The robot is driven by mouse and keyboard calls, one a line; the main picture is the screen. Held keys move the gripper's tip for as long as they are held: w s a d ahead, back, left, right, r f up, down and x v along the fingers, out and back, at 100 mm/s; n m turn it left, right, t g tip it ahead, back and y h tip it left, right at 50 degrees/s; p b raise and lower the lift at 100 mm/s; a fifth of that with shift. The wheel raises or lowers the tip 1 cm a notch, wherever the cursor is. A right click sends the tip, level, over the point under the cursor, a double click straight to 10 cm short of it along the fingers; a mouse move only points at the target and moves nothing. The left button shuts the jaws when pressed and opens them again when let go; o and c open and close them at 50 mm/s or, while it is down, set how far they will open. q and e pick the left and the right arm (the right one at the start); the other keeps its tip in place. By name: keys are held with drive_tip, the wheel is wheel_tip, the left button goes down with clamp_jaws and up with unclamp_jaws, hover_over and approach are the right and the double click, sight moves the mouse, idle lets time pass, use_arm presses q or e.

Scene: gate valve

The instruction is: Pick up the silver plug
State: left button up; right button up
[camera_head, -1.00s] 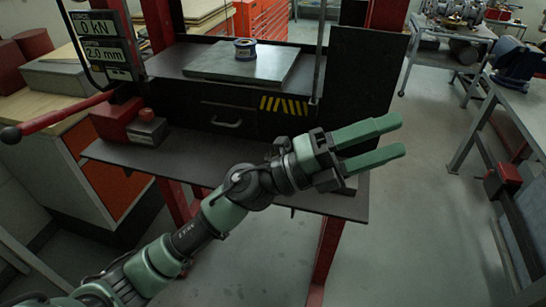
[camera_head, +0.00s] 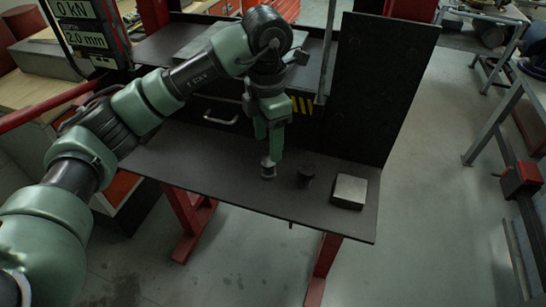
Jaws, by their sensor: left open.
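A small silver cylindrical piece, which looks like the silver plug (camera_head: 268,172), stands on the dark lower shelf (camera_head: 215,178). My left gripper (camera_head: 270,153) points down right above it, with green fingers. The fingers are open and seen nearly edge-on. The fingertips overlap the plug's top in the picture, and I cannot tell whether they touch it or are around it. My right gripper is not in view.
A black cylinder (camera_head: 305,177) stands just right of the plug, and a silver square block (camera_head: 349,191) lies farther right. A dark upright panel (camera_head: 385,85) rises behind them. The left part of the shelf is clear.

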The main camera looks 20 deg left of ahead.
sight(269, 164)
use_arm(q)
drive_tip(key=shift+w+f, duration=0.15)
drive_tip(key=shift+f, duration=0.8)
drive_tip(key=shift+s+d+f+p, duration=0.2)
drive_tip(key=shift+s+f+p, duration=0.75)
drive_tip(key=shift+f+p, duration=0.3)
drive_tip(key=shift+w+f, duration=0.15)
drive_tip(key=shift+f, duration=0.5)
drive_tip(key=shift+w+f, duration=0.15)
drive_tip(key=shift+f, duration=0.7)
drive_tip(key=shift+c, duration=1.2)
clamp_jaws()
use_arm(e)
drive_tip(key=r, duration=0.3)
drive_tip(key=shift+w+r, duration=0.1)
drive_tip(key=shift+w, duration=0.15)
